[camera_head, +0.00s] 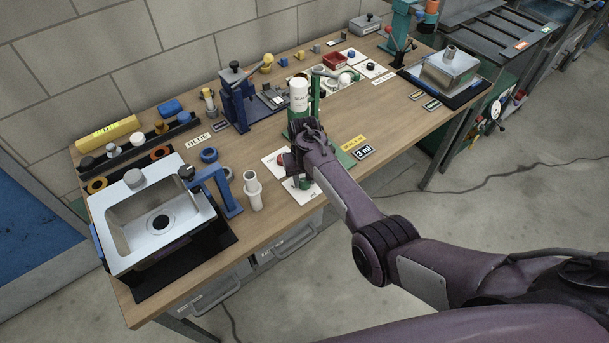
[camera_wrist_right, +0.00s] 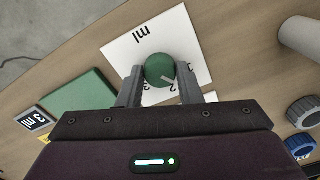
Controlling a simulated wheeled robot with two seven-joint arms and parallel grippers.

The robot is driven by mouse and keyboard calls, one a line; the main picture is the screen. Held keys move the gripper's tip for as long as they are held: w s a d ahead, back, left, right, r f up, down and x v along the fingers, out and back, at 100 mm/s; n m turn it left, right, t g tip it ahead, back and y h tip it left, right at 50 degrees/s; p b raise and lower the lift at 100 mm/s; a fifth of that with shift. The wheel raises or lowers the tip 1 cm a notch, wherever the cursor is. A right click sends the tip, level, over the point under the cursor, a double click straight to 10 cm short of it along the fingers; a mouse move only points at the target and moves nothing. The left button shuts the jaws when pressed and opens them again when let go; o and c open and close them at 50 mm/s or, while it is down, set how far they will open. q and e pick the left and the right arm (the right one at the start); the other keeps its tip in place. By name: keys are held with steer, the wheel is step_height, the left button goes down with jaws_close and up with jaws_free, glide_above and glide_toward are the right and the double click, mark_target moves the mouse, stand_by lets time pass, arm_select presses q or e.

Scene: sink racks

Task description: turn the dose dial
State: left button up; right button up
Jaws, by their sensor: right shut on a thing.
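The dose dial (camera_wrist_right: 159,68) is a round green knob with a pale pointer mark. It sits on a white card (camera_wrist_right: 138,46) printed with "ml" and numbers, seen upside down in the wrist view. My right gripper (camera_wrist_right: 159,78) has one finger on each side of the dial and is shut on it. The pointer lies near the figures 2 and 3, partly covered by a finger. In the head view my right gripper (camera_head: 297,172) reaches down over the card (camera_head: 303,196) and hides most of the dial. My left gripper is out of view.
A green dispenser stand with a white bottle (camera_head: 299,96) stands just behind my right gripper. A white cylinder (camera_head: 253,190) stands to its left, beside a sink (camera_head: 130,240) with a blue tap. A "3 ml" tag (camera_head: 363,152) lies to the right, where the bench is mostly clear.

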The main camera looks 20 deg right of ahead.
steer(key=m+p, duration=0.1)
steer(key=m, duration=0.3)
steer(key=shift+m, duration=0.3)
steer(key=m, duration=0.4)
steer(key=shift+m, duration=0.3)
steer(key=m, duration=0.4)
steer(key=shift+m, duration=0.3)
steer(key=m+b, duration=0.1)
steer(key=m, duration=0.3)
steer(key=shift+m, duration=0.4)
steer(key=o, duration=1)
